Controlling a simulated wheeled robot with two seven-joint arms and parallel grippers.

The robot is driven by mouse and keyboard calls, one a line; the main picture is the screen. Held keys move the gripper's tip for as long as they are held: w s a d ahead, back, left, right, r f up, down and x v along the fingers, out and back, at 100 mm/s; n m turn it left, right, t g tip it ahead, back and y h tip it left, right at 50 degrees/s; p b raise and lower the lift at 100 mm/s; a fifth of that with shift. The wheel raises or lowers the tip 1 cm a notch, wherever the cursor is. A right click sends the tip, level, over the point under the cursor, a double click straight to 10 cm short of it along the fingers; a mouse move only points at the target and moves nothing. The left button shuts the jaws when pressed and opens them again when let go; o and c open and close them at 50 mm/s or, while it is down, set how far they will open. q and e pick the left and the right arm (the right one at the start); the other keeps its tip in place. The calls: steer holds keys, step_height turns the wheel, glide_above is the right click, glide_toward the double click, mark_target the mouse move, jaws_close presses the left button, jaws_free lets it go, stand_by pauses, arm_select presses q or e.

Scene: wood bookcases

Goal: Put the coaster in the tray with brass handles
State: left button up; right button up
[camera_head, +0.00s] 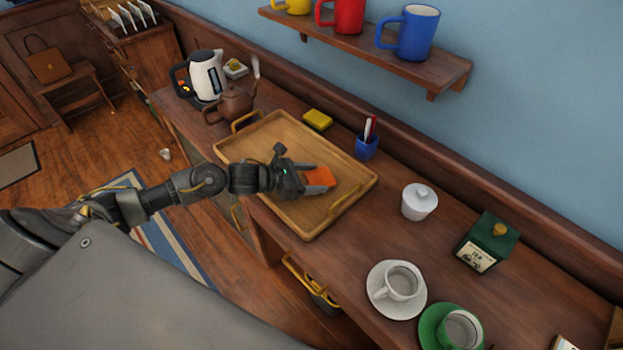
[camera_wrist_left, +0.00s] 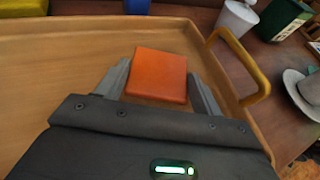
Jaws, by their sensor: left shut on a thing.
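The coaster is an orange square (camera_head: 319,177) over the right half of the wooden tray with brass handles (camera_head: 303,227). My left gripper (camera_head: 305,179) is shut on the coaster. In the left wrist view the coaster (camera_wrist_left: 158,75) sits between the two grey fingers, with the tray's floor (camera_wrist_left: 60,75) around it and a brass handle (camera_wrist_left: 240,62) to its right. I cannot tell whether the coaster touches the tray floor or is held just above it. My right gripper is in neither view.
A yellow block (camera_head: 318,119) and a blue pen cup (camera_head: 367,147) stand behind the tray. A teapot (camera_head: 232,104) and kettle (camera_head: 206,75) are at its left. A white lidded jar (camera_head: 419,202), green tin (camera_head: 487,241) and cups on saucers (camera_head: 378,295) are at the right.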

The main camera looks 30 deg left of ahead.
arm_select(q)
steer(key=shift+f, duration=0.7)
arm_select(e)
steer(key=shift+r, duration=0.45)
arm_select(q)
steer(key=shift+f, duration=0.2)
steer(key=o, duration=1)
steer(key=shift+o, duration=0.2)
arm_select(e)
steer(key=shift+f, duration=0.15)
arm_select(q)
steer(key=shift+r, duration=0.15)
